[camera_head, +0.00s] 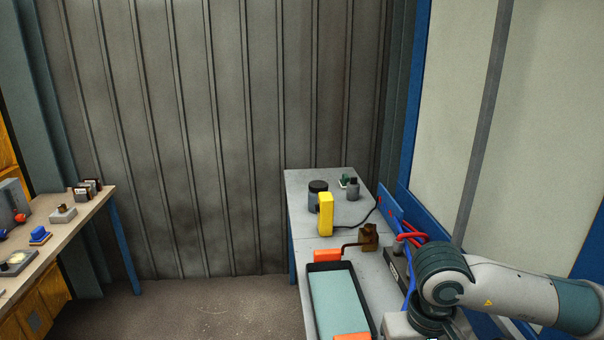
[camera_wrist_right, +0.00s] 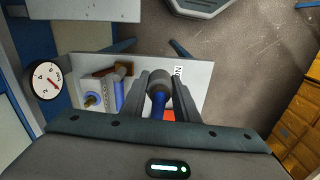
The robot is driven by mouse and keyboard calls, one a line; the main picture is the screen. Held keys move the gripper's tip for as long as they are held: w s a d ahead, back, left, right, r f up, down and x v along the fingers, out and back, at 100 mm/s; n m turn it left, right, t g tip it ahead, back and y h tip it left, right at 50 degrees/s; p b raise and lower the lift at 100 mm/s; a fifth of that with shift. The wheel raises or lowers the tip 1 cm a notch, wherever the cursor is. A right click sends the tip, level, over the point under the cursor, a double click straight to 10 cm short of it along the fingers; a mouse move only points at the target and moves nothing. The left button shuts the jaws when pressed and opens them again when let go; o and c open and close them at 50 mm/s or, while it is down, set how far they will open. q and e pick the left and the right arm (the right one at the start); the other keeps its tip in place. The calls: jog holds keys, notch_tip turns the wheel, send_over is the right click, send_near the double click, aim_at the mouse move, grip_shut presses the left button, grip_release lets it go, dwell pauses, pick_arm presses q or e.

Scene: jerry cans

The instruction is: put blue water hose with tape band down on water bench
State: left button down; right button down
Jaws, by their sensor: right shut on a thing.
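In the right wrist view my right gripper (camera_wrist_right: 163,90) is shut on the blue water hose (camera_wrist_right: 158,101), whose dark rounded end shows between the fingers. An orange-red patch shows beside it; I cannot tell if it is a tape band. A pale bench (camera_wrist_right: 195,78) lies beyond the fingers, and it may be the grey bench (camera_head: 330,187) in the head view. I cannot tell whether the held hose touches it. In the head view my right arm reaches over the bench's near right side and hides the gripper. My left gripper is not in view.
On the bench are a black tray (camera_head: 313,304), a yellow device (camera_head: 325,214), a dark jar (camera_head: 318,190) and a brown-brass fitting (camera_head: 368,237). Red hose (camera_head: 412,236) lies by the right edge. A round gauge (camera_wrist_right: 47,81) shows at the left. A cluttered table (camera_head: 85,212) stands left.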

jog(key=w+a+r+n, duration=0.2)
jog(key=a+r+n, duration=0.2)
jog(key=a, duration=0.3)
jog(key=w+a+r+n, duration=0.2)
jog(key=a+r+n, duration=0.2)
jog(key=a+r, duration=0.2)
jog(key=shift+w+a, duration=0.25)
jog(key=shift+a, duration=0.25)
jog(key=shift+w+a, duration=0.1)
jog(key=w+a+f+n, duration=0.4)
jog(key=f, duration=0.1)
jog(key=shift+w+f+n, duration=0.3)
jog(key=shift+f, duration=0.1)
